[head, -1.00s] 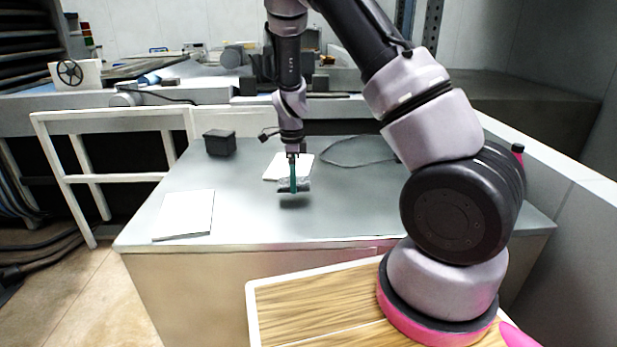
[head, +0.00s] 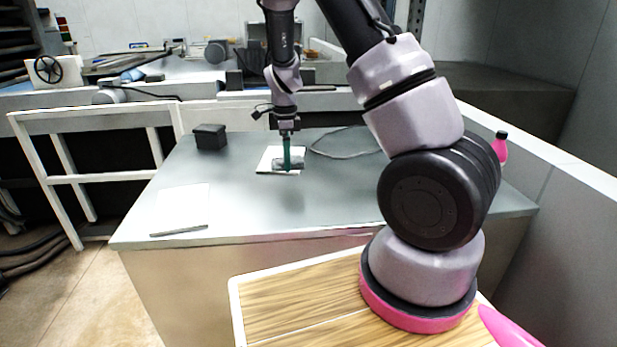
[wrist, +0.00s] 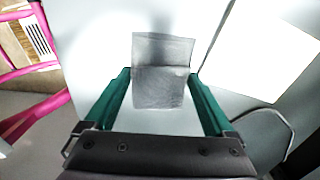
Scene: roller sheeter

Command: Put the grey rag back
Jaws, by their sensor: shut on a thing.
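My gripper (head: 287,150) has green fingers and is shut on the grey rag (head: 291,164), which hangs above the grey worktop. In the wrist view the rag (wrist: 160,85) shows as a small grey, creased cloth between the green fingers (wrist: 160,76). In the head view it overlaps the white square sheet (head: 267,160). In the wrist view that sheet (wrist: 262,50) appears off to the right, not under the rag.
The worktop (head: 240,205) has clear room in its middle and front. A white flat board (head: 182,205) lies at the front left, a black box (head: 210,136) at the back left. A thin cable (head: 345,152) lies right of the sheet. A pink bottle (head: 500,147) stands at the right.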

